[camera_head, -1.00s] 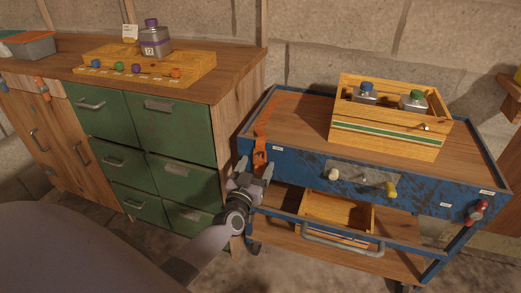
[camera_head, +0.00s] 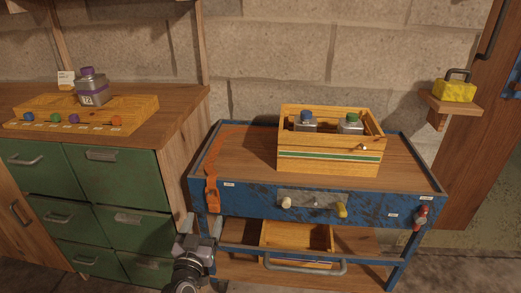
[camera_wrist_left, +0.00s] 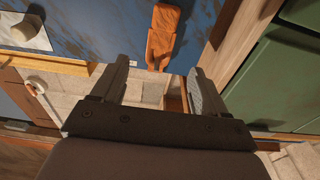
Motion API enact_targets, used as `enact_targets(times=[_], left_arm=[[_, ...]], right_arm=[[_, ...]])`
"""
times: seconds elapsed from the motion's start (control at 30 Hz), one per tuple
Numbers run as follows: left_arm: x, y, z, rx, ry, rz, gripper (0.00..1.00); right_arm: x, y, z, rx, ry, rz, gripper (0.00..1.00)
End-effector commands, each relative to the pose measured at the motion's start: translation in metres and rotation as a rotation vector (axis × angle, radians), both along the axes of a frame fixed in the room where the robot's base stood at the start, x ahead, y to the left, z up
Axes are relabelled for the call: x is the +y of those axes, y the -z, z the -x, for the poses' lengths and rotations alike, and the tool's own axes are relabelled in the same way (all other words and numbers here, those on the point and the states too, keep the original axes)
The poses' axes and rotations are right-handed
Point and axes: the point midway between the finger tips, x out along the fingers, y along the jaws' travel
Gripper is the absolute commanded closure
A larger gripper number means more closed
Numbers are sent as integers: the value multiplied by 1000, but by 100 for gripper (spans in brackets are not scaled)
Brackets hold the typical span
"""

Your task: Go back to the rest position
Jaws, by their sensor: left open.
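My left gripper (camera_head: 196,244) is low in the head view, in front of the blue cart's left end, beside the green cabinet. In the left wrist view its two fingers (camera_wrist_left: 160,85) stand apart with nothing between them. An orange strap (camera_head: 212,168) hangs over the cart's left front edge. It also shows in the left wrist view (camera_wrist_left: 164,32), beyond the fingertips and apart from them. My right gripper is in neither view.
The blue cart (camera_head: 255,203) carries a wooden crate (camera_head: 330,162) with a blue-capped and a green-capped bottle. The green cabinet (camera_head: 110,185) stands left, with a purple-capped flask (camera_head: 92,90) on top. A wall shelf (camera_head: 450,104) holds a yellow block (camera_head: 454,91). Floor shows at right.

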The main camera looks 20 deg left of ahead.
Motion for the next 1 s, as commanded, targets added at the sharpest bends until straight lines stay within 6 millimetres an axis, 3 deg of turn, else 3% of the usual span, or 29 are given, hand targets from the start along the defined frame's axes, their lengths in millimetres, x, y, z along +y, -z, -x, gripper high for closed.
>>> enact_targets(times=[0.17, 0.27, 0.37, 0.5, 0.73, 0.77, 0.8, 1.0], left_arm=[[-8, 3, 5, 16, 32, 0, 26], [-34, 13, 21, 75, 128, 4, 26], [-72, 30, 53, 192, 268, 13, 26], [-116, 52, 111, 398, 412, 30, 26], [-144, 70, 197, 700, 459, 49, 26], [-145, 71, 208, 736, 452, 51, 26], [-144, 58, 210, 748, 446, 50, 26], [-141, 21, 209, 740, 440, 41, 26]], right_arm=[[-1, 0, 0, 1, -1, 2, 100], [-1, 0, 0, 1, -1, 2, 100], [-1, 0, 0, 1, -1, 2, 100], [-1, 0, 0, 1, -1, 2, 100], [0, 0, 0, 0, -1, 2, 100], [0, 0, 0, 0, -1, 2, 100], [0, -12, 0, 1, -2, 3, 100], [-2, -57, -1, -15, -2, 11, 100]])
